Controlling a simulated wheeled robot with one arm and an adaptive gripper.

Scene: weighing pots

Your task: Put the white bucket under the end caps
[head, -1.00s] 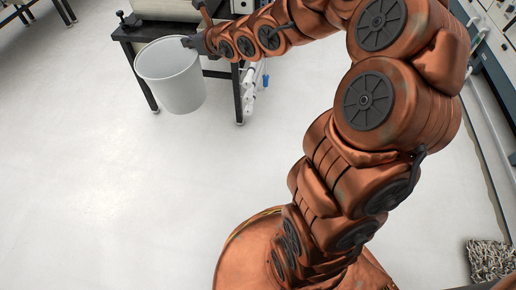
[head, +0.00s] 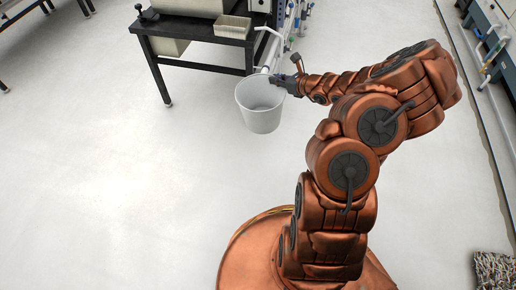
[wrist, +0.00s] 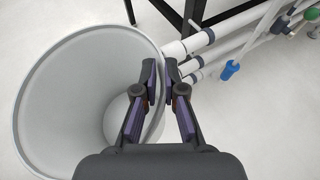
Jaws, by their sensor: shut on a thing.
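The white bucket (head: 261,118) hangs upright and empty from my gripper (head: 276,81) in the head view. My gripper is shut on its rim, one finger inside and one outside. In the wrist view the open mouth of the bucket (wrist: 70,90) fills the left side, and my gripper (wrist: 160,78) pinches its right rim. White pipes (wrist: 220,38) run in from the upper right. Their white end caps (wrist: 174,52) lie close beside the rim, just outside the bucket's mouth in this view. I cannot tell the height gap.
A dark-framed table (head: 185,32) with a box tray (head: 232,27) on it stands behind the bucket; its leg is near the pipes. A blue fitting (wrist: 230,70) hangs at the right. Open floor lies left and front. Cabinets line the right, with a shaggy mat (head: 494,270).

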